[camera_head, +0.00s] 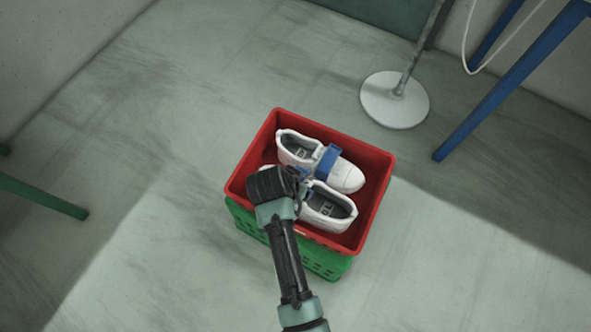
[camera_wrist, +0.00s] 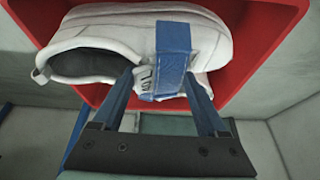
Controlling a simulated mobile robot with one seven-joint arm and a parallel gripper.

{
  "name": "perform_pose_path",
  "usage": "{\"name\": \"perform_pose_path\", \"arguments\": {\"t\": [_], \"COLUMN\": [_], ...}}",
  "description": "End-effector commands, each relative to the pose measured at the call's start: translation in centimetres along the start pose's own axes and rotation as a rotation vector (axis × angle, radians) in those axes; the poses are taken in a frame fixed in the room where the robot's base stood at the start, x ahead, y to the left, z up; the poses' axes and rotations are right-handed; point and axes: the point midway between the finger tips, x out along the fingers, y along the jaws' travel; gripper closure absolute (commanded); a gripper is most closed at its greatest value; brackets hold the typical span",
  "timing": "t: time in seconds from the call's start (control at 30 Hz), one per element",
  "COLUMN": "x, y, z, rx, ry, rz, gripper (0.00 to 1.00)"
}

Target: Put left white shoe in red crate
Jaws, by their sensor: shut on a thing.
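Two white shoes are in view at the red crate (camera_head: 377,162). The upper white shoe (camera_head: 346,178) has a blue band (camera_head: 327,160) across its middle, and its toe points right. My gripper (camera_head: 306,180) is shut on this shoe at the band; in the wrist view my gripper (camera_wrist: 160,82) has its blue fingers on either side of the band (camera_wrist: 172,50). The shoe is over or inside the crate; its exact height is unclear. The other white shoe (camera_head: 335,224) lies in the crate nearer my arm, partly hidden by my gripper.
The red crate sits on a green crate (camera_head: 322,262). A stand with a round white base (camera_head: 395,100) is behind to the right. A blue table leg (camera_head: 500,90) is at the right, and a green bar (camera_head: 45,196) at the left.

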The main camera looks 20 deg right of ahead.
Motion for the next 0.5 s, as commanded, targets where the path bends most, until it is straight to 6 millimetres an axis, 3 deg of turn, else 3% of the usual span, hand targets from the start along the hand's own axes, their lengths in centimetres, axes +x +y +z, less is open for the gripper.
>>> {"name": "perform_pose_path", "arguments": {"t": [0.5], "x": [4.8], "y": [0.0], "z": [1.9], "rx": [0.0], "ry": [0.002], "rz": [0.0], "gripper": [1.0]}}
